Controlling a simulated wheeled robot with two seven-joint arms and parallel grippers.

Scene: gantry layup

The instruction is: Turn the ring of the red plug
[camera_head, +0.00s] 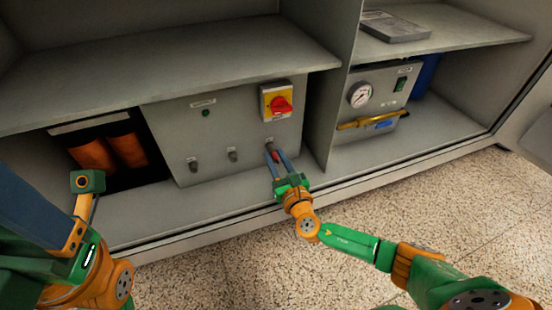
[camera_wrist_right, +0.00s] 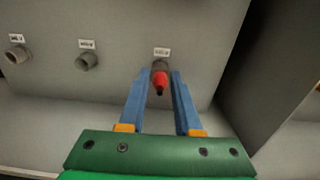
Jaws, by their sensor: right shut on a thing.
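The red plug (camera_wrist_right: 160,80) sits in a grey socket at the right end of a row on the panel's lower part, under a small white label. It is partly hidden in the head view, where a bit of red plug (camera_head: 276,156) shows between the fingers. My right gripper (camera_wrist_right: 160,72) has its two blue fingers on either side of the plug and is shut on it. The right gripper also shows in the head view (camera_head: 274,151), reaching in from the front. My left arm (camera_head: 88,270) is at the lower left; its finger opening cannot be made out.
Two capless grey sockets (camera_wrist_right: 87,61) (camera_wrist_right: 17,54) stand left of the plug. A red and yellow rotary switch (camera_head: 279,102) is above it. A divider wall (camera_head: 325,100) rises close to the right. A gauge box (camera_head: 378,100) with a yellow handle stands in the right bay.

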